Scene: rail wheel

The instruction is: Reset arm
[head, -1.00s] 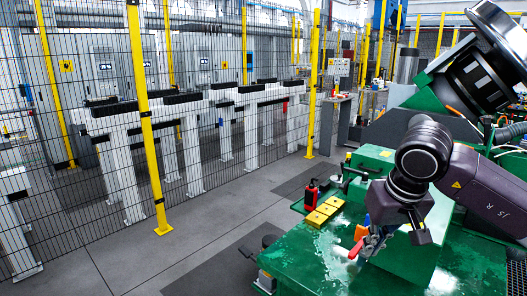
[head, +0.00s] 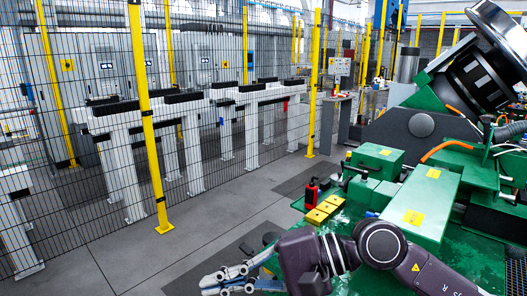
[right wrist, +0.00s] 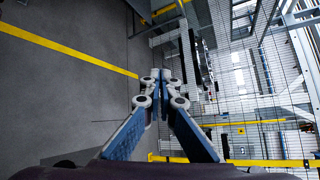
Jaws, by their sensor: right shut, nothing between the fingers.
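My right gripper (head: 212,283) is low in the head view, reaching left past the edge of the green machine bed. Its grey and blue fingers point left and are shut with nothing between them. In the right wrist view its fingertips (right wrist: 161,76) meet at the middle of the picture, against the floor and the fence. My dark right arm crosses in front of the green machine (head: 440,240). My left gripper is not in view.
Yellow blocks (head: 323,210) and a red and black part (head: 311,192) sit on the green bed. A mesh fence with yellow posts (head: 153,150) stands at the left, with white stands (head: 122,165) behind it. The grey floor (head: 180,245) between is clear.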

